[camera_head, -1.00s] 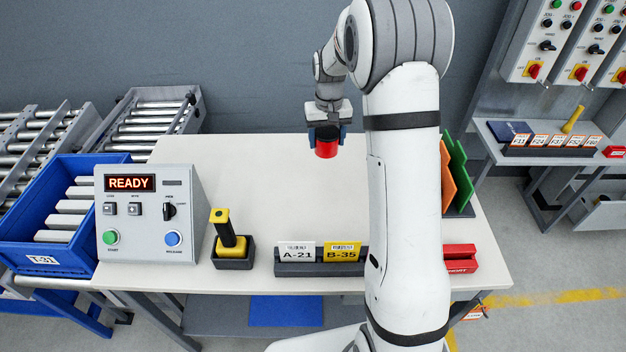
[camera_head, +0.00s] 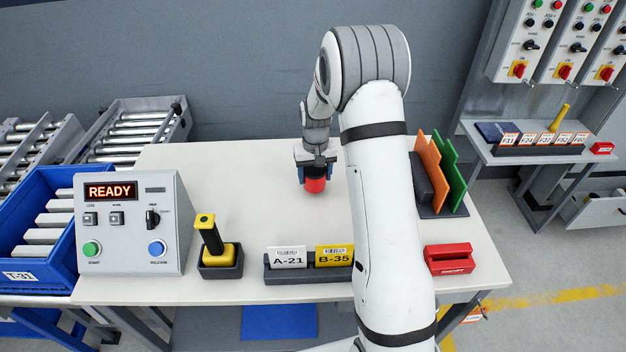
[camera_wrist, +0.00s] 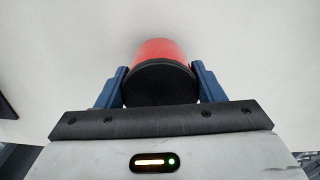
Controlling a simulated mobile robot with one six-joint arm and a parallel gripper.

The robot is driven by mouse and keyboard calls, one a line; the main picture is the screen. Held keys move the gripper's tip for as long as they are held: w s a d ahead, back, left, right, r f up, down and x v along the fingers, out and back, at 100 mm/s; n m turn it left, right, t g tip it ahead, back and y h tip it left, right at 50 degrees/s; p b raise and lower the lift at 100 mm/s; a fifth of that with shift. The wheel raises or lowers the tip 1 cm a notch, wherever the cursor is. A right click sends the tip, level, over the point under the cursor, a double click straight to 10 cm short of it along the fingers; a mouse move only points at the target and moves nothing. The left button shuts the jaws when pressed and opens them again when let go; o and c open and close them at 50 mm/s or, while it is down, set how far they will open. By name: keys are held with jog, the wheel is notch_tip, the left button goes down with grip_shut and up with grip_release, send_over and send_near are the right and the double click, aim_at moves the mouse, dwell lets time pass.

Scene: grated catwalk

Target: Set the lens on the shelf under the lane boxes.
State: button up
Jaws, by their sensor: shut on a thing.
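The lens is a short red cylinder (camera_head: 315,185) with a black end, at the back middle of the white table. My gripper (camera_head: 315,172) is shut on it, with a blue finger on each side. In the wrist view the red lens (camera_wrist: 160,50) sits between the fingers (camera_wrist: 160,85), its black end toward me. I cannot tell whether the lens touches the table. The lane boxes (camera_head: 560,45) are grey panels with red and yellow switches on the right wall. Under them is the shelf (camera_head: 535,158), at the right.
On the shelf are a row of tags (camera_head: 545,141), a dark blue book (camera_head: 497,131), a yellow-handled tool (camera_head: 560,117) and a red block (camera_head: 602,148). The table (camera_head: 230,165) holds a READY control box (camera_head: 130,225), a yellow-black scanner (camera_head: 215,245), card holders and orange and green dividers (camera_head: 450,175).

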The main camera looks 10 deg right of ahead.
aim_at(315, 181)
jog(key=shift+f, duration=1.55)
jog(key=o, duration=1)
jog(key=shift+r, duration=0.15)
